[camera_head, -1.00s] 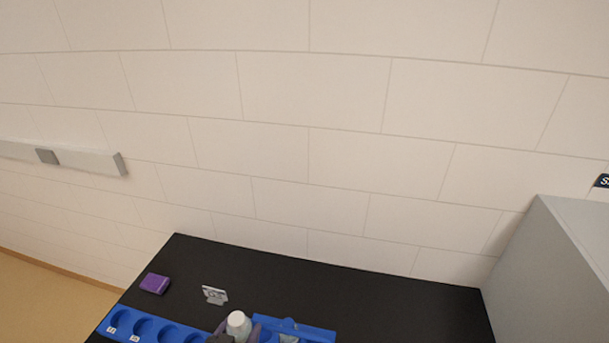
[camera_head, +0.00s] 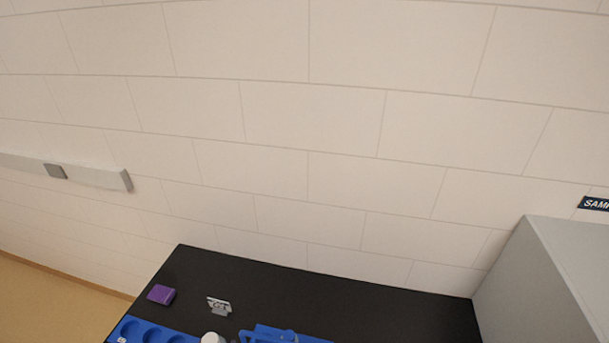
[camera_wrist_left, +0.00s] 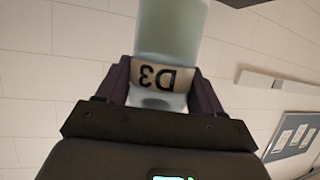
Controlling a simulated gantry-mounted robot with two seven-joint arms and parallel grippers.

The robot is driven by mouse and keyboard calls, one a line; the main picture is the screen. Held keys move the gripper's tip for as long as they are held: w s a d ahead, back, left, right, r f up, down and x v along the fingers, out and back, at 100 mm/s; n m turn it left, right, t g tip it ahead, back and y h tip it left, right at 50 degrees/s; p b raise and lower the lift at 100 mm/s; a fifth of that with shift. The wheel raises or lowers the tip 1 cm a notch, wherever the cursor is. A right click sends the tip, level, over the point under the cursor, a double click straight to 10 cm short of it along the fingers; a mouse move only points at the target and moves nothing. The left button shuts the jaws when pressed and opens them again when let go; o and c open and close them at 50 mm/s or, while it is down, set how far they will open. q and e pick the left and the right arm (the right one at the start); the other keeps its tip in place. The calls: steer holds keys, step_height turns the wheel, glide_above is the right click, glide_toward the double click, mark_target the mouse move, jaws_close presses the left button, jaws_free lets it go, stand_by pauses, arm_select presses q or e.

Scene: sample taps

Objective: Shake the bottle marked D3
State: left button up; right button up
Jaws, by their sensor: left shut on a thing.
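The bottle marked D3 (camera_wrist_left: 170,30) is a pale, translucent bottle with a white label reading D3, upside down in the left wrist view. My left gripper (camera_wrist_left: 160,76) is shut on it, with one dark finger on each side of the label. In the head view only the bottle's white cap (camera_head: 212,338) shows at the bottom edge; its body is cut off. My right gripper is in neither current view.
A blue rack with round holes (camera_head: 135,329) and another blue holder (camera_head: 262,333) sit on the black bench (camera_head: 350,300). A purple block (camera_head: 161,295) and a small grey-white sign (camera_head: 218,306) lie behind. A grey cabinet (camera_head: 565,275) stands at right.

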arm_select(q)
steer(key=shift+s+r+p, duration=1.85)
steer(key=shift+r+p, duration=0.35)
steer(key=shift+r, duration=4.05)
step_height(320, 180, down, 7)
steer(key=shift+a+f, duration=0.2)
arm_select(e)
step_height(320, 180, up, 6)
